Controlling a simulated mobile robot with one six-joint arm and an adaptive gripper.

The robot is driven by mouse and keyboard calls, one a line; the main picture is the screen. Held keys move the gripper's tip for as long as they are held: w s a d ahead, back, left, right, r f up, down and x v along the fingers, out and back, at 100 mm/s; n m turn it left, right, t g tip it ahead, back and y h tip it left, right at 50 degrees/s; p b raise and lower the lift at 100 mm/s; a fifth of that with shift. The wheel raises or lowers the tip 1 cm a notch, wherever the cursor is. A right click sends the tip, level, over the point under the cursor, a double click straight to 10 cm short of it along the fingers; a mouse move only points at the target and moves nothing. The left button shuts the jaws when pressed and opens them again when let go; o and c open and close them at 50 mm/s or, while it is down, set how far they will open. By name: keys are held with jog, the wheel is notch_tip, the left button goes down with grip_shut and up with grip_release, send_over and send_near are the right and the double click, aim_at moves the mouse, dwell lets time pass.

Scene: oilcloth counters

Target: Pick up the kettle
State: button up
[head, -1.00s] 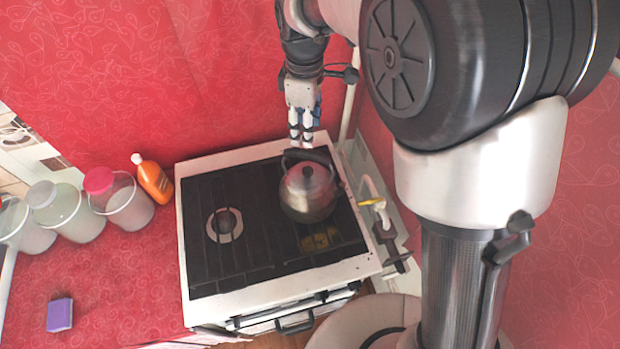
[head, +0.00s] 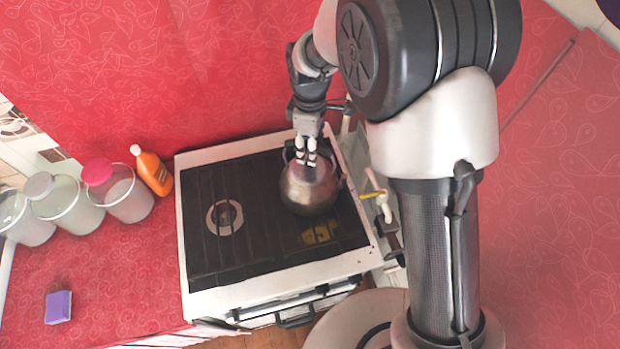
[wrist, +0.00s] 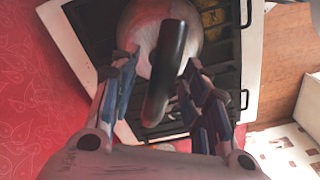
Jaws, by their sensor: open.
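The metal kettle (head: 309,190) stands on the right side of the black stove top (head: 240,245). My gripper (head: 306,160) is just above the kettle in the head view and hides part of its top. In the wrist view the kettle's body (wrist: 150,45) is at the top, and its dark handle (wrist: 165,75) runs down between the two fingers of my gripper (wrist: 165,105). The fingers stand apart on either side of the handle, with gaps, and do not close on it. I cannot tell exactly how deep the handle sits between them.
Several clear jars (head: 70,205) and an orange bottle (head: 152,172) stand left of the stove. A purple block (head: 58,307) lies on the red counter at the lower left. A yellow-handled item (head: 374,194) is close to the stove's right edge. The stove's left half is free of pots.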

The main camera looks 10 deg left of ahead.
jog(key=shift+r, duration=0.1)
jog(key=shift+c, duration=0.2)
grip_shut()
dwell(0.9)
